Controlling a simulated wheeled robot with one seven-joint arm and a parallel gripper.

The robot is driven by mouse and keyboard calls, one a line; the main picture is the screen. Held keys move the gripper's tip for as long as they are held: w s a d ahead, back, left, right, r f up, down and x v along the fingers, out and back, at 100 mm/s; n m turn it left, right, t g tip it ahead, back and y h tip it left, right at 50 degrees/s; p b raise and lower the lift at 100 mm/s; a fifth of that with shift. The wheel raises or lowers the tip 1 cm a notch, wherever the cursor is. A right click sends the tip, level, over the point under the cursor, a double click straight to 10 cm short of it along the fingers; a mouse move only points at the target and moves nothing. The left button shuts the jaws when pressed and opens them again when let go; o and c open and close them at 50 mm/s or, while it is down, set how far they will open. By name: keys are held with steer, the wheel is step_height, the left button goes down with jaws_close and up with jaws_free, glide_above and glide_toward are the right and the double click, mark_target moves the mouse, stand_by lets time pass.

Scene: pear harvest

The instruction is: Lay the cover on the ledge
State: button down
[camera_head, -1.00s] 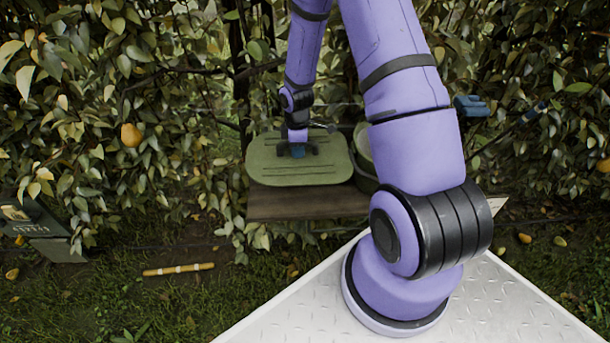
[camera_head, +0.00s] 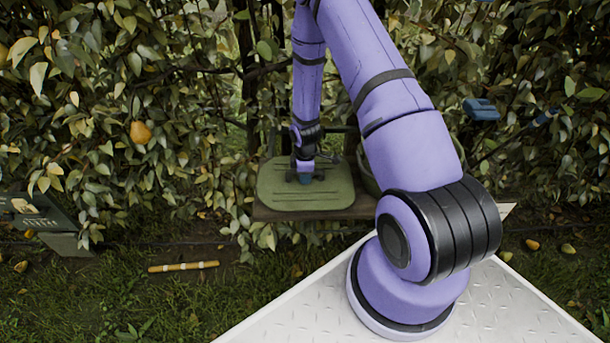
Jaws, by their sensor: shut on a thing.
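The cover (camera_head: 275,196) is a flat green slab with rounded corners and grooves. It lies level over the ledge (camera_head: 330,214), a brown wooden plank in front of the hedge, and hides most of it. Only the plank's front strip and ends show. I cannot tell whether the cover's underside touches the wood. My gripper (camera_head: 305,178) points down at the middle of the cover and is shut on it, at a small blue part on its top. The fingertips are small and partly hidden by my wrist.
A green round container (camera_head: 368,172) stands right of the cover, partly behind my arm. A blue glove-like thing (camera_head: 481,109) hangs in the hedge at right. A grey-green box (camera_head: 58,226) is at left. A yellow banded stick (camera_head: 184,266) lies on the grass.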

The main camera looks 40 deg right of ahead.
steer(key=shift+f, duration=0.1)
steer(key=c, duration=1)
jaws_free()
